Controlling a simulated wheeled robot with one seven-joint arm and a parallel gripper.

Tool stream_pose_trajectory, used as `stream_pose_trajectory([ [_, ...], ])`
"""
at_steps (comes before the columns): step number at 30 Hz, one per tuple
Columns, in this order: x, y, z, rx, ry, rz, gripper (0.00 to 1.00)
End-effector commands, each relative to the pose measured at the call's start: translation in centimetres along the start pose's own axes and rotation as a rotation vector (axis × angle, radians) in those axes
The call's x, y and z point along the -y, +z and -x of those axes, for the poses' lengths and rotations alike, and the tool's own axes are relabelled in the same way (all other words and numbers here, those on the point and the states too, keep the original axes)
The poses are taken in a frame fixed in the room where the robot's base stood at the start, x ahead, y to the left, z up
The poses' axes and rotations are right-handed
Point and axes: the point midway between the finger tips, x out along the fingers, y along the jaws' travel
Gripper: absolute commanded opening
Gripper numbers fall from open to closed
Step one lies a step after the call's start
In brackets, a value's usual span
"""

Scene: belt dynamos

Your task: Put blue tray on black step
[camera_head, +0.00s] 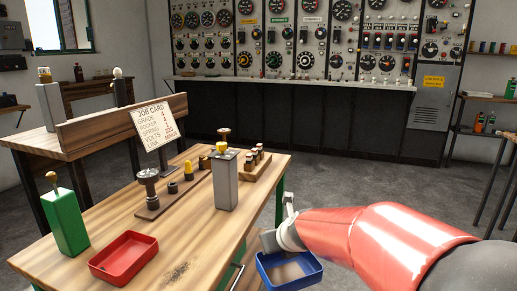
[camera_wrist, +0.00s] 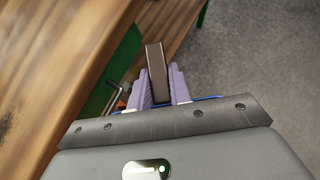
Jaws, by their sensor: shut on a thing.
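The blue tray (camera_head: 302,283) is off the right side of the wooden workbench, low at the bottom of the head view. My gripper (camera_head: 287,226) is at the tray's far left part and is shut on it. In the wrist view the purple fingers of my gripper (camera_wrist: 160,88) stand on either side of a dark upright bar; I cannot tell what this bar belongs to. Thin strips of the blue tray (camera_wrist: 207,98) show beside the fingers; the rest is hidden. I cannot make out a black step in the head view.
The workbench (camera_head: 205,262) is left of my arm, with a red tray (camera_head: 124,257), a green block (camera_head: 64,222), a grey post (camera_head: 226,182) and small parts on a wooden strip. A job card (camera_head: 154,124) stands behind. Grey floor (camera_head: 375,180) is clear beyond my arm.

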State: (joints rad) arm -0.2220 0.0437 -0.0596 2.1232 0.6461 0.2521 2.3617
Motion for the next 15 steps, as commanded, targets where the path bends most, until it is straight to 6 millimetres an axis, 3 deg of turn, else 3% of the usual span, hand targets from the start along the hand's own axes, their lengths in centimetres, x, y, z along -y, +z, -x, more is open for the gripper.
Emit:
stream_pose_trajectory([
  [6, 2.7, -2.9, -1.5, -0.002, -0.13, -0.121, 0.0],
  [15, 4.5, -4.8, -2.5, 0.0, -0.215, -0.212, 0.0],
])
